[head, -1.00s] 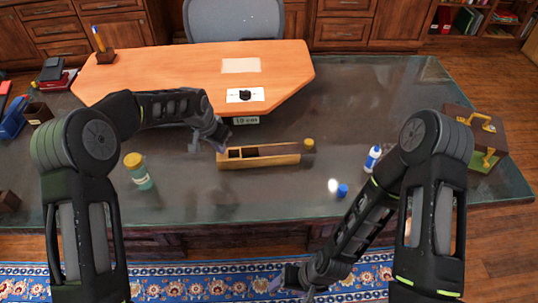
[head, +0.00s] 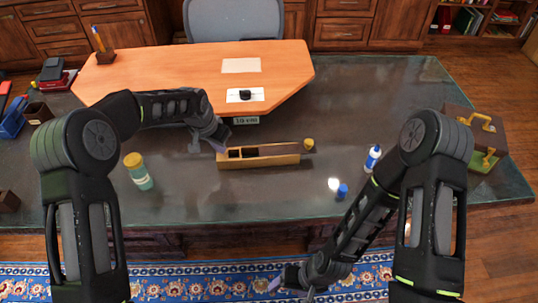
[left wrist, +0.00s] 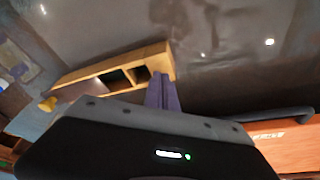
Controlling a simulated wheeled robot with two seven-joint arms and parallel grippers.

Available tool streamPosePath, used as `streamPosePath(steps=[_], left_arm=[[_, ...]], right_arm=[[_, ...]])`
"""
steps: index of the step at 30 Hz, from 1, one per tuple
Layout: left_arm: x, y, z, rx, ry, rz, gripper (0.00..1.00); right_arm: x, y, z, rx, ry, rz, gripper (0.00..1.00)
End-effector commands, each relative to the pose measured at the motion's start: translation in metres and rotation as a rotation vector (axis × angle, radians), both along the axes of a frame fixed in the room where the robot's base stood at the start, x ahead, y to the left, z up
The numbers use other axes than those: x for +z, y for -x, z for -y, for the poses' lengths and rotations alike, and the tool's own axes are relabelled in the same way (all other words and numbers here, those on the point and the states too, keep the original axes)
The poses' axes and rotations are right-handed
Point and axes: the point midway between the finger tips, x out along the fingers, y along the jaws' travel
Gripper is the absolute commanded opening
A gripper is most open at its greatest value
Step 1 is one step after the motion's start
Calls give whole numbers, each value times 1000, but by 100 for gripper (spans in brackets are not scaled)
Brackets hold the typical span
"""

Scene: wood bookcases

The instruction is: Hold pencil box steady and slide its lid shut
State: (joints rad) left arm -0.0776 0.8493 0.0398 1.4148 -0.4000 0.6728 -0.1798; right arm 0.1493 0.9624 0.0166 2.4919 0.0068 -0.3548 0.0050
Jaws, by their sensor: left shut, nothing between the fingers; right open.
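The long wooden pencil box (head: 270,161) lies on the dark desk in the middle of the head view. Dark openings show in its left part; a wooden surface that looks like the lid (head: 275,149) covers its right part. My left gripper (head: 221,145) is shut and empty at the box's left end. In the left wrist view its purple fingers (left wrist: 164,95) are close beside the end of the box (left wrist: 160,58); I cannot tell whether they touch. My right gripper (head: 274,283) is open and empty, low in front of the desk, far from the box.
A yellow-topped item (head: 308,144) stands just off the box's right end. A green jar (head: 139,172) stands to the left. A white-and-blue bottle (head: 373,157) and a small blue item (head: 342,190) are to the right.

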Motion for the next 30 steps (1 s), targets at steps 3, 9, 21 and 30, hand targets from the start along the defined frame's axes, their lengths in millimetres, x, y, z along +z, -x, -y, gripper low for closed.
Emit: streamPosePath(steps=[3,9,21,30], left_arm=[[0,0,0,0,0,0,0],[-3,0,0,0,0,0,0],[-10,0,0,0,0,0,0],[-13,0,0,0,0,-1,0]], right_arm=[[0,0,0,0,0,0,73],[-3,0,0,0,0,0,73],[-8,0,0,0,0,0,73],[-14,0,0,0,0,0,73]])
